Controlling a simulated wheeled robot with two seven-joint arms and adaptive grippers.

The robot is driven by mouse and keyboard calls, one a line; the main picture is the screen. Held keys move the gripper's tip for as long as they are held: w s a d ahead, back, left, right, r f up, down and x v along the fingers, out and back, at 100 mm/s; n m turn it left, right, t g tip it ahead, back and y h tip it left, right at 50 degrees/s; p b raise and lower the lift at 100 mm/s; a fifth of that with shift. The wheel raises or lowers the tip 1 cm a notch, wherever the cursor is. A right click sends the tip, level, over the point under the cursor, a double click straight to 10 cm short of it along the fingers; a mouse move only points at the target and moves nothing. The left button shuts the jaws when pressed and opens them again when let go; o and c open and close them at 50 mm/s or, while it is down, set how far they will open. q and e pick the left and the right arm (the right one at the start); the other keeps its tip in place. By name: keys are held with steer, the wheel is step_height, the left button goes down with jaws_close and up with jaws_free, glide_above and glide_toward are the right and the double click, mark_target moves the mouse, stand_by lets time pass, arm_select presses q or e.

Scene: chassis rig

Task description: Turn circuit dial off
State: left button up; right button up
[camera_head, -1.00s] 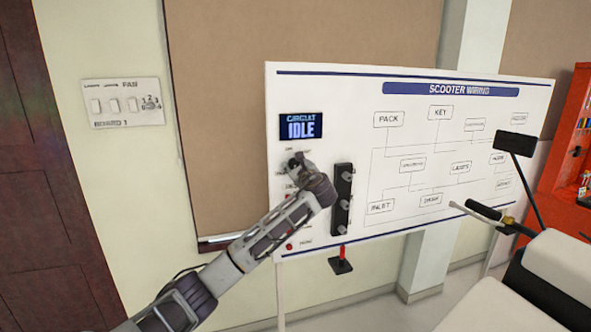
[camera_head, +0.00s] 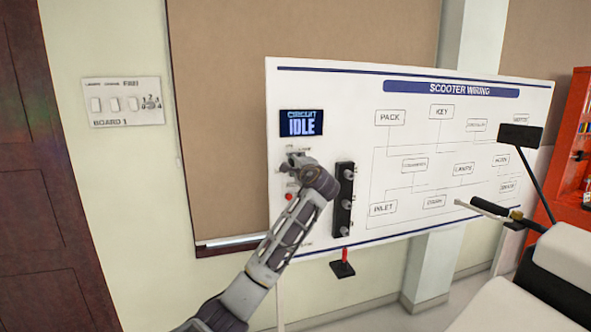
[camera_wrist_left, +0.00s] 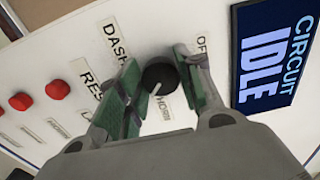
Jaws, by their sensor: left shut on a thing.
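The circuit dial (camera_wrist_left: 160,77) is a round black knob with a white mark, on the white board below the display. My left gripper (camera_wrist_left: 158,84) is shut on the dial, one green-padded finger on each side. The white mark points toward a partly hidden label that seems to read HORN; DASH and OFF labels are beside the dial. The blue-lit display (camera_head: 301,123) reads CIRCUIT IDLE and also shows in the left wrist view (camera_wrist_left: 266,52). In the head view my left gripper (camera_head: 296,161) is at the board and hides most of the dial. My right gripper is out of view.
Red buttons (camera_wrist_left: 57,89) sit on the panel beside the dial. A black strip with knobs (camera_head: 343,199) is right of my wrist on the scooter wiring board (camera_head: 440,215). A scooter (camera_head: 540,265) stands at the lower right. A switch plate (camera_head: 123,102) is on the left wall.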

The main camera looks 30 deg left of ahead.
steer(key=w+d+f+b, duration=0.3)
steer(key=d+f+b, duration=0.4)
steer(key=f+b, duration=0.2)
arm_select(q)
steer(key=n+b, duration=0.1)
steer(key=n, duration=0.8)
steer(key=n+b, duration=0.1)
steer(key=n, duration=0.8)
steer(key=f+n+b, duration=0.1)
steer(key=n, duration=0.8)
steer(key=shift+w+d, duration=0.2)
steer(key=shift+w, duration=0.1)
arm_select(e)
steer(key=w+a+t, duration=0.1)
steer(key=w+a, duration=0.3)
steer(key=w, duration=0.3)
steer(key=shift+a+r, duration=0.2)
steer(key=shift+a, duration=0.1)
